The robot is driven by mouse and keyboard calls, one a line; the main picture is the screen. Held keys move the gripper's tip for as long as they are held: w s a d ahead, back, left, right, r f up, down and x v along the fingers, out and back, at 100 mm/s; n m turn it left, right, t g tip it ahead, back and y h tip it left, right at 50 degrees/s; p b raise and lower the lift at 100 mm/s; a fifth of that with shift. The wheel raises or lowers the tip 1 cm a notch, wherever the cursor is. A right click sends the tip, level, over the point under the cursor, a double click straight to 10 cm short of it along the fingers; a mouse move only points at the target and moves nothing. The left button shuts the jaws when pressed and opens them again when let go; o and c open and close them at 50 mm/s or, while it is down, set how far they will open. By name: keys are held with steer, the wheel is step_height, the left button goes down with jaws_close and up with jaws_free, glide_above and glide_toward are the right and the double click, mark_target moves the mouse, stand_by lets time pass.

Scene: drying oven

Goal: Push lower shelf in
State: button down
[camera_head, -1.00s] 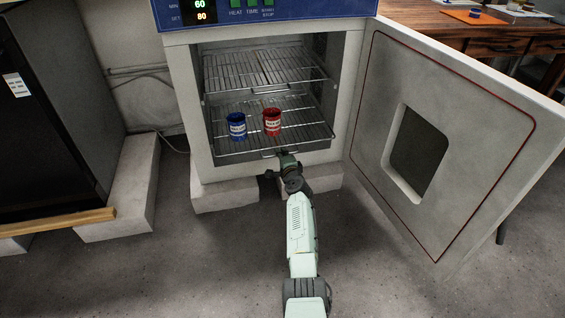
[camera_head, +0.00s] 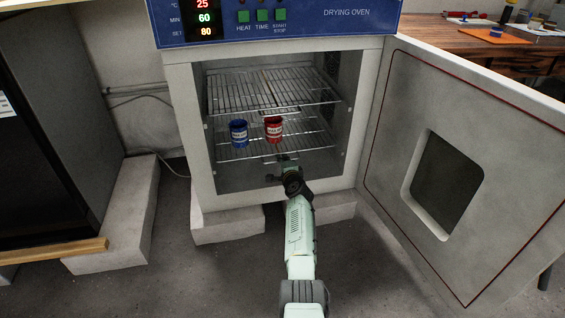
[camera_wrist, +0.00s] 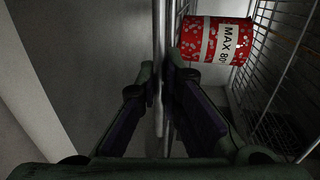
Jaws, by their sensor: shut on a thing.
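The lower shelf (camera_head: 243,154) is a wire rack inside the open drying oven (camera_head: 203,150). A blue can (camera_head: 239,133) and a red can (camera_head: 274,130) stand upright on it. Its front edge now lies behind the oven's front opening. My gripper (camera_head: 284,160) reaches into the opening at the middle of that front edge. In the wrist view my gripper (camera_wrist: 160,68) is shut on the front bar of the lower shelf (camera_wrist: 158,105). The red can (camera_wrist: 212,40) shows just beyond the right finger there. The exact grip point is partly hidden in the head view.
The upper shelf (camera_head: 265,92) is an empty wire rack above. The oven door (camera_head: 460,120) stands wide open to the right. A dark cabinet (camera_head: 50,140) stands at the left. The floor (camera_head: 180,280) before the oven is clear apart from my arm.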

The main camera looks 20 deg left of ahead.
steer(key=shift+r, duration=0.1)
steer(key=c, duration=1.7)
jaws_free()
